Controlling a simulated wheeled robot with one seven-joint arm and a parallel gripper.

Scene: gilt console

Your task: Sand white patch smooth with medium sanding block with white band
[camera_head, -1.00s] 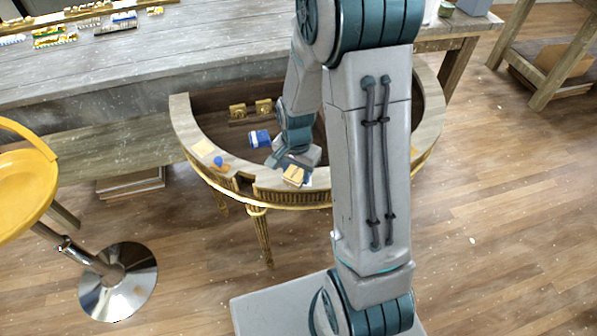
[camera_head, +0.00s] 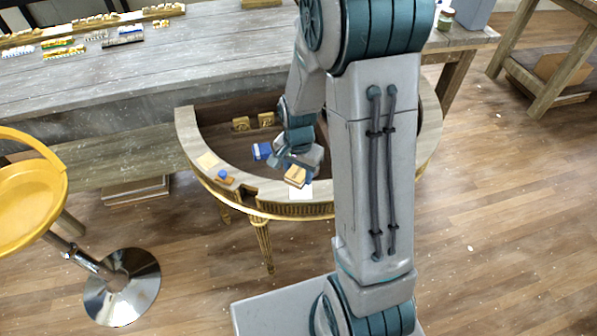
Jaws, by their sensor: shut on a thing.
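The gilt console (camera_head: 232,184) is a half-round piece with a pale rim, a dark inner surface and gilt legs. A white patch (camera_head: 301,193) shows on its front rim. My gripper (camera_head: 294,166) is shut on a tan sanding block (camera_head: 296,176), just behind the patch in the picture. The block overlaps the patch's upper edge in view; I cannot tell whether it touches. A white band on the block is too small to make out. My arm hides the right part of the console.
A pale tan block (camera_head: 207,160) and a small blue-topped item (camera_head: 223,176) lie on the left rim. A blue object (camera_head: 262,151) and gilt pieces (camera_head: 241,123) are inside. A yellow stool (camera_head: 25,200) stands left. A long grey workbench (camera_head: 120,85) runs behind.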

